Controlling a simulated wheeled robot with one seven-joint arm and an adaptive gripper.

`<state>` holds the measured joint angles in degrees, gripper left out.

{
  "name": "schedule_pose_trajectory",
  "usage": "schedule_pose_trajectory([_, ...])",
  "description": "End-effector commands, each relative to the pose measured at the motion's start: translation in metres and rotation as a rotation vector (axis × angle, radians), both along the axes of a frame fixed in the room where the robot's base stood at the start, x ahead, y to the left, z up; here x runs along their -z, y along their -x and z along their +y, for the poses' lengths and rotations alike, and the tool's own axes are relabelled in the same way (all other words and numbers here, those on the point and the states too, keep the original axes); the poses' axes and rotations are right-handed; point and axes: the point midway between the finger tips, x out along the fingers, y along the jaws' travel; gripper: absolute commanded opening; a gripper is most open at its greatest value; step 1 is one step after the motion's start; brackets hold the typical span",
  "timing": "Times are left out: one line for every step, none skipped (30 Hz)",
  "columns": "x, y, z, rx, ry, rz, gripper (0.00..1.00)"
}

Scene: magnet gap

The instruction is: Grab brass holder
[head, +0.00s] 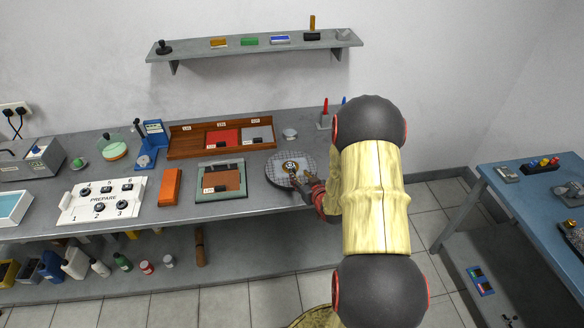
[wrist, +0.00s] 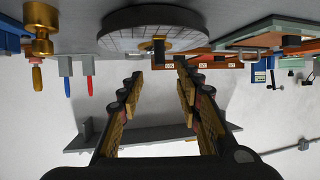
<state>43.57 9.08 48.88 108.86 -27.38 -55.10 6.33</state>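A small round brass piece (head: 290,166) sits near the middle of the grey gridded disc (head: 278,178) on the bench. In the wrist view, which looks upside down, a brass part (wrist: 158,48) shows at the disc (wrist: 120,38), ahead of and between my fingertips. My gripper (wrist: 158,70) is open, with nothing between its fingers. In the head view my gripper (head: 311,184) is at the disc's right front edge, partly hidden by my arm. A larger brass stem-and-cup object (wrist: 40,32) shows at the wrist view's left; I cannot tell which brass thing is the holder.
Left of the disc lie a green-framed tray (head: 222,161), an orange block (head: 169,187) and a white panel marked PREPARE (head: 104,207). A wooden tray (head: 180,141) stands behind. Red and blue tools (wrist: 78,75) stand near the disc. A shelf (head: 195,48) hangs above.

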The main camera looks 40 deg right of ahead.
Motion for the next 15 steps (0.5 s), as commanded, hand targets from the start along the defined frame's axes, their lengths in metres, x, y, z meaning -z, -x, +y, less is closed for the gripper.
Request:
schedule_pose_trajectory([0.002,-0.001,-0.002,0.001,-0.001,-0.007,0.35])
schedule_pose_trajectory([0.003,-0.003,-0.003,0.001,-0.001,-0.010,0.35])
schedule_pose_trajectory([0.005,-0.006,-0.004,0.000,-0.001,-0.011,0.35])
schedule_pose_trajectory([0.007,-0.009,-0.005,0.000,-0.001,-0.011,0.35])
schedule_pose_trajectory([0.008,-0.012,-0.005,-0.001,-0.001,-0.011,0.35])
schedule_pose_trajectory([0.010,-0.016,-0.007,-0.002,0.000,-0.011,0.35])
schedule_pose_trajectory([0.011,-0.018,-0.007,-0.001,-0.002,-0.010,0.35])
schedule_pose_trajectory([0.013,-0.020,-0.008,-0.001,-0.002,-0.010,0.35])
schedule_pose_trajectory([0.015,-0.023,-0.009,0.000,-0.002,-0.009,0.35])
schedule_pose_trajectory([0.016,-0.026,-0.010,0.000,-0.001,-0.010,0.35])
schedule_pose_trajectory([0.017,-0.029,-0.011,0.000,-0.001,-0.010,0.35])
schedule_pose_trajectory([0.020,-0.033,-0.012,0.000,-0.001,-0.010,0.35])
schedule_pose_trajectory([0.022,-0.036,-0.013,0.000,-0.001,-0.010,0.35])
schedule_pose_trajectory([0.024,-0.040,-0.015,-0.002,0.000,-0.011,0.35])
schedule_pose_trajectory([0.027,-0.045,-0.016,-0.002,0.000,-0.011,0.35])
